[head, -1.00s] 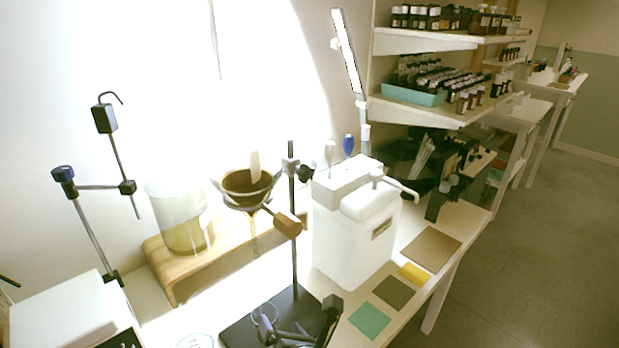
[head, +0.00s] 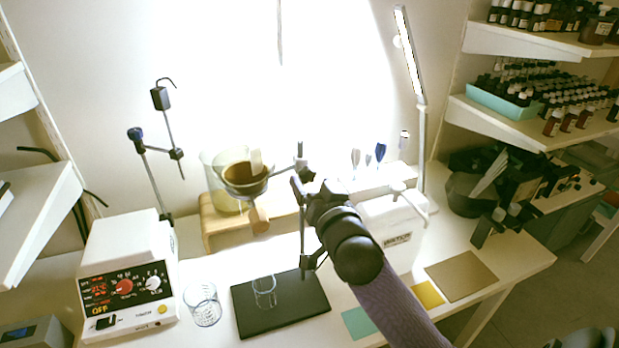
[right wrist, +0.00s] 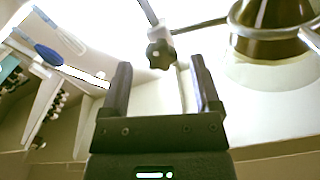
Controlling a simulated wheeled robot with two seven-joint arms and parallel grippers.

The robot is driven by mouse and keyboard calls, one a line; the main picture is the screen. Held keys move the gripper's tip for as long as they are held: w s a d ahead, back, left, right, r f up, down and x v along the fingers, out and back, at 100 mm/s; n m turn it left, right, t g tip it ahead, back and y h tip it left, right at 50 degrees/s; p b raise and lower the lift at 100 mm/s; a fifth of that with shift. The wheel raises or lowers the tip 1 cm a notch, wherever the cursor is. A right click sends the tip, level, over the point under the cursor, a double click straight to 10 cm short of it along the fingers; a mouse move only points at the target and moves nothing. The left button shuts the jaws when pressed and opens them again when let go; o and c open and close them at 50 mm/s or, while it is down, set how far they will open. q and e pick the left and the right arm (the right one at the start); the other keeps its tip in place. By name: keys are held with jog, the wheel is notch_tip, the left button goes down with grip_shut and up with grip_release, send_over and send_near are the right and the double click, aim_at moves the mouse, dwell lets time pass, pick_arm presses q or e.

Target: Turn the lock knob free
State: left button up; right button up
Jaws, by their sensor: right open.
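The lock knob (right wrist: 160,53) is a dark, lobed knob on the stand's rod clamp. In the right wrist view it lies between the fingertips of my right gripper (right wrist: 160,64), seemingly a little beyond them. I cannot tell whether they touch it. In the head view my right gripper (head: 299,184) is at the stand's upright rod (head: 302,235), and the gripper hides the knob there. The gripper is open and empty. The clamp top (head: 300,161) shows just above it. The ring-held bowl with a brown filter (head: 243,176) is left of the rod. My left gripper is out of view.
The black stand base (head: 300,318) carries a small glass beaker (head: 264,291). Another beaker (head: 202,305) and a white hotplate (head: 128,265) stand to its left. A wooden riser (head: 208,233) is behind.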

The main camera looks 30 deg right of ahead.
jog(key=shift+x, duration=1.4)
grip_shut()
